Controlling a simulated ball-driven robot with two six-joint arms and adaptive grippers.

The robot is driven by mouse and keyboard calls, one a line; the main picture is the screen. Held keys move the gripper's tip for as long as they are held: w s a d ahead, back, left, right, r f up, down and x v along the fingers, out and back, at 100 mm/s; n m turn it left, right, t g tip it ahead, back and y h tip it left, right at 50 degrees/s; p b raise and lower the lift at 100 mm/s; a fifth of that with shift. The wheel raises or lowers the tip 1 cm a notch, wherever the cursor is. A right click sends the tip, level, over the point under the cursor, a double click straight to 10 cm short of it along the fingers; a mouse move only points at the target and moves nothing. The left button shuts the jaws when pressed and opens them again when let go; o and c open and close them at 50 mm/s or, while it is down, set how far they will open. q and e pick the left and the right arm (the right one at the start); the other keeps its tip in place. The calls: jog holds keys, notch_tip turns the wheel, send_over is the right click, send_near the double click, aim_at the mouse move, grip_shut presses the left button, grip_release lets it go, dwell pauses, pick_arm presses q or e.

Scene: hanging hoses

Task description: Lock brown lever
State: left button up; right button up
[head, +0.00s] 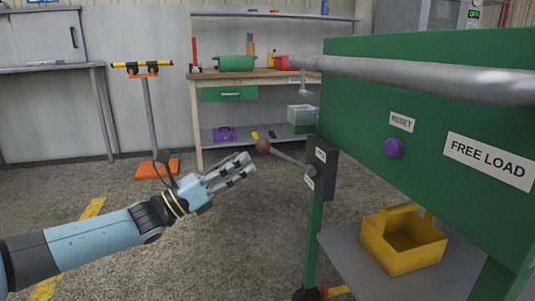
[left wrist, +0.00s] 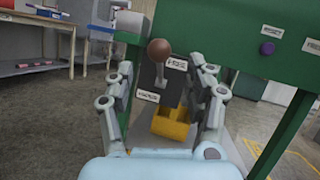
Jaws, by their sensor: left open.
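The brown lever has a round brown knob (head: 263,145) on a grey rod. The rod comes out of a dark switch box (head: 320,170) on the green panel's left edge and slants up to the left. The box carries two small white labels that I cannot read. My left gripper (head: 245,166) is open and empty, just left of the knob and a little below it. In the left wrist view the knob (left wrist: 159,50) shows ahead, between and beyond the open fingers (left wrist: 162,92). My right gripper is not in view.
The green panel (head: 440,70) has a grey handrail (head: 430,82), a purple button (head: 394,147) and a "FREE LOAD" label. A yellow bin (head: 378,246) sits on the shelf below it. A workbench (head: 245,77) stands behind. The floor around my left arm is clear.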

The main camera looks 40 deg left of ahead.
aim_at(259, 149)
pick_arm(q)
jog(key=b+x, duration=0.1)
jog(key=x, duration=0.5)
jog(key=shift+w+f, duration=0.1)
jog(key=shift+w+d+r+b, duration=0.25)
jog(key=shift+w+r+b, duration=0.05)
jog(key=shift+w, duration=0.2)
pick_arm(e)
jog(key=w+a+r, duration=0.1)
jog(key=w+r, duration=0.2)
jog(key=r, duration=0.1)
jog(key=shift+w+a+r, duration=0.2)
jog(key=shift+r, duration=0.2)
pick_arm(q)
grip_shut()
